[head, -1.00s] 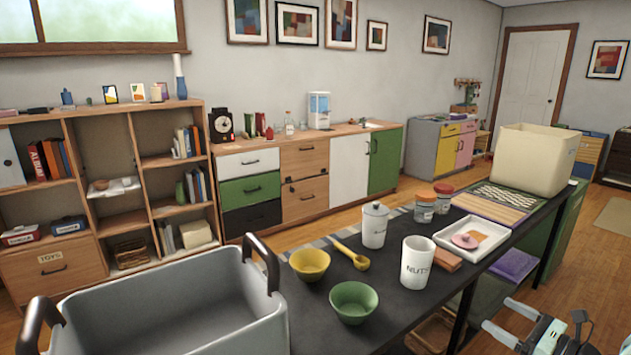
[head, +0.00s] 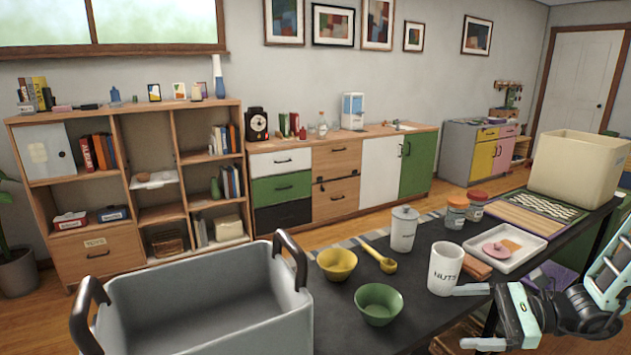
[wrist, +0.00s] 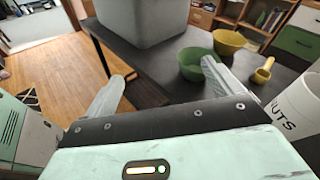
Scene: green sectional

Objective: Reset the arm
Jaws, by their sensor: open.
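My gripper (head: 470,318) is at the lower right of the head view, beside the front edge of the dark table, close to the white NUTS mug (head: 444,268). In the wrist view my gripper (wrist: 165,95) has its two pale fingers spread wide apart with nothing between them. The right finger shows in front of the green bowl (wrist: 195,63). The NUTS mug (wrist: 300,108) stands close at the right of the wrist view. Part of my arm is cut off at the right edge of the head view.
The dark table (head: 335,298) carries a large grey bin (head: 210,315), a yellow bowl (head: 337,264), a yellow scoop (head: 380,258), a lidded white canister (head: 403,230), two jars, a white tray (head: 520,255) and a cream box (head: 575,165). Open wooden floor (wrist: 45,62) lies beside the table.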

